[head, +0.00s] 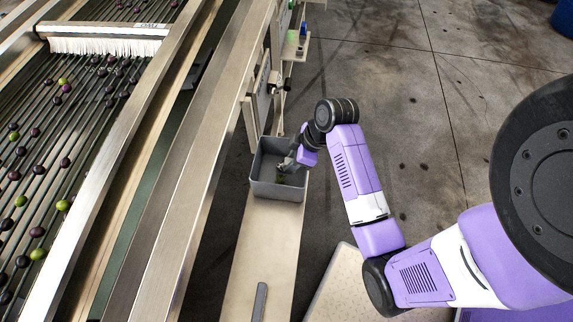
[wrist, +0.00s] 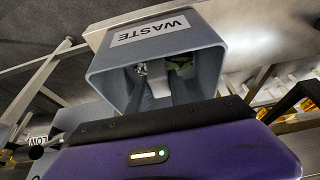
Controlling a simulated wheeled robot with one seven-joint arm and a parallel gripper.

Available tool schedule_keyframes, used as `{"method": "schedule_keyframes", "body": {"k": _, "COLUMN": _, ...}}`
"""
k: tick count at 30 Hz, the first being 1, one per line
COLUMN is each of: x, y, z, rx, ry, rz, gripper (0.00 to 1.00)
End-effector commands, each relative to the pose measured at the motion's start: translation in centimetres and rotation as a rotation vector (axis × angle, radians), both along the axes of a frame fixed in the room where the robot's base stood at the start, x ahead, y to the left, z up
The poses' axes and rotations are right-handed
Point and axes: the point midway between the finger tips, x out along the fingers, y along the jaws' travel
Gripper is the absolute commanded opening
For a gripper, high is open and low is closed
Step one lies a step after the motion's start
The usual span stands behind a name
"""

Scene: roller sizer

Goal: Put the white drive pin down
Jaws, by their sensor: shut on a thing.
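My gripper (head: 287,165) reaches down into the open top of a grey bin (head: 262,188) on the bench. In the wrist view the same bin (wrist: 104,62) carries a WASTE label, and the two dark fingers (wrist: 162,82) point into its mouth.
The pale bench (head: 262,235) runs toward me, mostly clear, with a dark grey strip (head: 260,300) near its front. The roller sizer with olives (head: 60,150) lies to the left behind metal rails. An upright panel (head: 262,100) stands behind the bin. Open concrete floor is on the right.

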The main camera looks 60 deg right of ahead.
Motion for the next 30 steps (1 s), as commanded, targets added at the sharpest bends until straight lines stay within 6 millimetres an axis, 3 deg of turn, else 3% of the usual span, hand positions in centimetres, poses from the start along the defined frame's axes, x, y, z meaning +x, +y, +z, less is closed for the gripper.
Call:
{"method": "schedule_keyframes", "body": {"k": 25, "x": -0.1, "y": 0.0, "z": -1.4, "rx": 0.0, "ry": 0.0, "rz": 0.0, "gripper": 0.0}}
{"method": "schedule_keyframes", "body": {"k": 26, "x": -0.1, "y": 0.0, "z": -1.4, "rx": 0.0, "ry": 0.0, "rz": -0.001, "gripper": 0.31}}
{"method": "schedule_keyframes", "body": {"k": 28, "x": -0.1, "y": 0.0, "z": -1.4, "rx": 0.0, "ry": 0.0, "rz": -0.001, "gripper": 0.44}}
{"method": "schedule_keyframes", "body": {"k": 30, "x": -0.1, "y": 0.0, "z": -1.4, "rx": 0.0, "ry": 0.0, "rz": 0.0, "gripper": 0.47}}
